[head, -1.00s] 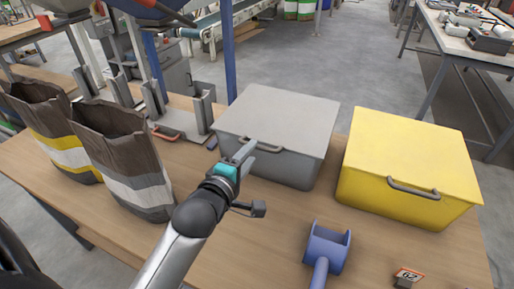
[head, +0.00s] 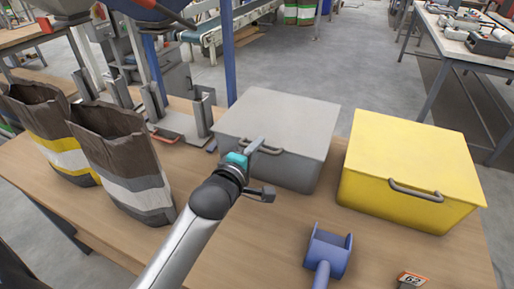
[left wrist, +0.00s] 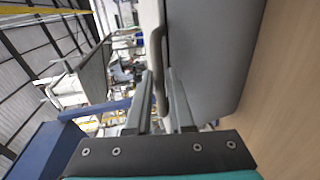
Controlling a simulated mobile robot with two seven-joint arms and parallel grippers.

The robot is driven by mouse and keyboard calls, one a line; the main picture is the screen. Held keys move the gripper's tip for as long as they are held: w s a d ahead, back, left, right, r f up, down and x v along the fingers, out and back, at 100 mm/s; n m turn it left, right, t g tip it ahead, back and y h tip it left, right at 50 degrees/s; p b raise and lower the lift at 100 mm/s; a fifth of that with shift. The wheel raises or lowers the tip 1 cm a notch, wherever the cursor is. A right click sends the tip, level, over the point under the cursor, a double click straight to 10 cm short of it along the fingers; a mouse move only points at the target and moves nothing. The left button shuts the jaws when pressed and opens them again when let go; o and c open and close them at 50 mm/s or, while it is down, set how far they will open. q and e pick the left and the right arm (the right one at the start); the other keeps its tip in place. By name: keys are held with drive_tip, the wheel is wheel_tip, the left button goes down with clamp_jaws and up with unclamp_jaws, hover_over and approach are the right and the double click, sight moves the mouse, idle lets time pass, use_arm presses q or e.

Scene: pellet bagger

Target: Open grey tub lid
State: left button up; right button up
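The grey tub (head: 285,165) stands on the wooden table with its flat lid (head: 278,112) down. A bar handle (head: 264,149) runs along its front near the lid edge; it also shows in the left wrist view (left wrist: 158,50). My left gripper (head: 256,146) is at this handle, reaching in from the front left. In the left wrist view its two fingers (left wrist: 160,85) are apart, with the handle between them. A gap shows on the handle's right side; whether the left finger touches it, I cannot tell. My right gripper is not in view.
A yellow tub (head: 410,165) with a closed lid stands right of the grey one. A blue scoop (head: 328,252) lies in front. Two open paper bags (head: 122,160) stand at left.

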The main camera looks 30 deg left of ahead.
use_arm(q)
clamp_jaws()
idle(1.0)
